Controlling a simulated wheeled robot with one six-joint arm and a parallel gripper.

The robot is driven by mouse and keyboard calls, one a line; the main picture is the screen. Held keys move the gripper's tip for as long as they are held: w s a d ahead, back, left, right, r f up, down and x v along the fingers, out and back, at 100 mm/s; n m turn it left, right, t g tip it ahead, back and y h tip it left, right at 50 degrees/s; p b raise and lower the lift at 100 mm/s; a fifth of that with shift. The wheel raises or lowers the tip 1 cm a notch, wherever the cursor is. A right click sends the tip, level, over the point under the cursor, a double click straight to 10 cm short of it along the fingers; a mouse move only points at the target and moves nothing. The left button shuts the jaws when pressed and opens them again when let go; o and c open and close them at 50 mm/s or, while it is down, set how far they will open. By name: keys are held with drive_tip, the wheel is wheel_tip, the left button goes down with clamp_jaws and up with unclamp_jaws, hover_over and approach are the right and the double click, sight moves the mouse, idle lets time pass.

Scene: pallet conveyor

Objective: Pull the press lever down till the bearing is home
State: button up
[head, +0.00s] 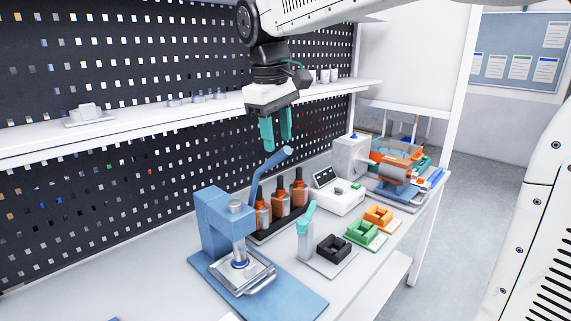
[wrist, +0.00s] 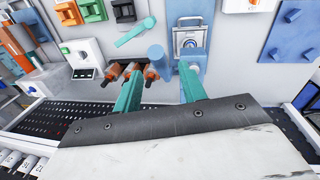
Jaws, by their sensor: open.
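The blue press (head: 207,220) stands on its blue base plate at the front left of the bench. Its blue lever (head: 268,170) slants upward, with its end raised. In the wrist view the lever (wrist: 157,54) shows between the fingers' lines. Under the ram (head: 236,218) is a metal fixture (head: 251,281) with a round blue-and-silver part (head: 240,263), seemingly the bearing; how deep it sits I cannot tell. My gripper (head: 277,146) has teal fingers pointing down, open and empty, close above the lever's end. It also shows in the wrist view (wrist: 160,72). Contact is not clear.
Orange-brown bottles (head: 281,199) stand behind the lever. A teal-topped stand (head: 306,232), black (head: 333,251), green (head: 362,235) and orange (head: 379,215) trays and a white scale (head: 340,199) lie to the right. A white shelf (head: 185,115) and pegboard run behind.

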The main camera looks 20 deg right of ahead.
drive_tip(key=f, duration=0.5)
drive_tip(key=d+f, duration=0.1)
drive_tip(key=f, duration=0.1)
drive_tip(key=shift+w+f, duration=0.3)
clamp_jaws()
